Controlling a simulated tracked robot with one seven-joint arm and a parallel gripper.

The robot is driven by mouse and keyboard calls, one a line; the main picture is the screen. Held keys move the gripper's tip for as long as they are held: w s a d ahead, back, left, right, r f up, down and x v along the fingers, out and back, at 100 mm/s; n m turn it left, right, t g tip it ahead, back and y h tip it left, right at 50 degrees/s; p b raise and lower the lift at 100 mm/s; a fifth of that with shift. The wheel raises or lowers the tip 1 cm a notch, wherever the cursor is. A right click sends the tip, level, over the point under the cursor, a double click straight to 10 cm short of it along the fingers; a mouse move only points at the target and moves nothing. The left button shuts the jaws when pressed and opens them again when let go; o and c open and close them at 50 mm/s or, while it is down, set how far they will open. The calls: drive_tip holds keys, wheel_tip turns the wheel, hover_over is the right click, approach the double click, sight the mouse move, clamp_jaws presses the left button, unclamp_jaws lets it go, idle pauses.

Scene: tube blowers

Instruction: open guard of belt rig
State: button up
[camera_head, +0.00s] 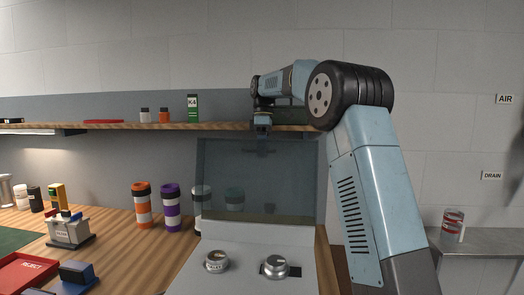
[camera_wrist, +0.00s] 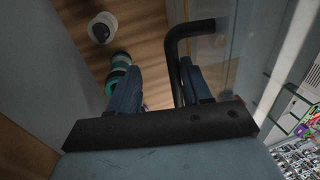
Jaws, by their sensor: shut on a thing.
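The belt rig (camera_head: 250,250) is a pale box with two knobs on its front panel. Its guard (camera_head: 225,170) is a smoky see-through panel that stands up behind the knobs. The guard's clear sheet also shows at the right in the wrist view (camera_wrist: 240,60). My gripper (camera_head: 262,130) is at the guard's top edge, seen small in the head view. In the wrist view my gripper (camera_wrist: 158,75) has the guard's black bent handle (camera_wrist: 172,50) between its fingers, close against the right one. The handle's far end is partly hidden.
A wooden shelf (camera_head: 70,128) with small bottles runs behind my arm. Striped purple (camera_head: 171,207) and orange (camera_head: 142,205) containers stand left of the rig. A red reject tray (camera_head: 30,270) lies front left. A can (camera_head: 453,224) stands on a metal ledge at right.

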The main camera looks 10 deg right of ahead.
drive_tip(key=shift+w, duration=0.1)
drive_tip(key=v, duration=0.7)
drive_tip(key=shift+r, duration=0.15)
idle(0.4)
